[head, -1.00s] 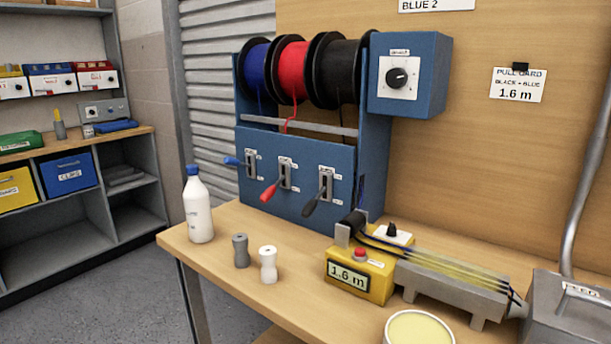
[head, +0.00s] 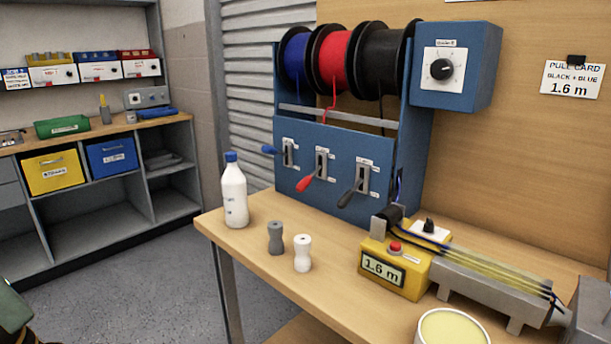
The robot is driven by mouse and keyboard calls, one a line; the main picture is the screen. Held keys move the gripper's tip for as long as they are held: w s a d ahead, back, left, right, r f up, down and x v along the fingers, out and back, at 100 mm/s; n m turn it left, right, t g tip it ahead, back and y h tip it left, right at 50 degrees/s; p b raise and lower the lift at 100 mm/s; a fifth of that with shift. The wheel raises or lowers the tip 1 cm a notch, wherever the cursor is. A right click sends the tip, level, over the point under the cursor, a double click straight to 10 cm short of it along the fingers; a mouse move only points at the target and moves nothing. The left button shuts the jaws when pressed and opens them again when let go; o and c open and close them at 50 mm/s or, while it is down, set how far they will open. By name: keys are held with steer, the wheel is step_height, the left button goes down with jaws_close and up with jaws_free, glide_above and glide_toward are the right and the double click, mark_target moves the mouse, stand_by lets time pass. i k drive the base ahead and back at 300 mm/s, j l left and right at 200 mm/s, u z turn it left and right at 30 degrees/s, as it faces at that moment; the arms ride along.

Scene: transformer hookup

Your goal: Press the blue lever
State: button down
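The blue lever (head: 269,150) is the leftmost of three levers on the front of the blue wire-spool stand (head: 300,203). Its blue handle sticks out to the left from its slot and sits higher than the other two handles. The red lever (head: 306,183) and the black lever (head: 347,198) beside it point down and to the left. Blue, red and black spools sit above the levers. My gripper is not in view.
A white bottle (head: 234,195) with a blue cap stands at the bench's left end. A grey piece (head: 275,238) and a white piece (head: 302,253) stand in front of the levers. A yellow unit (head: 395,268) reading 1.6 m and a round tub (head: 452,328) are at right.

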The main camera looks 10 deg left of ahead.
mark_target(266, 149)
steer(key=i+j+z, duration=0.2)
steer(key=j, duration=0.15)
steer(key=i+j+z, duration=0.15)
steer(key=j, duration=0.2)
steer(key=i+j+z, duration=0.2)
steer(key=j, duration=0.2)
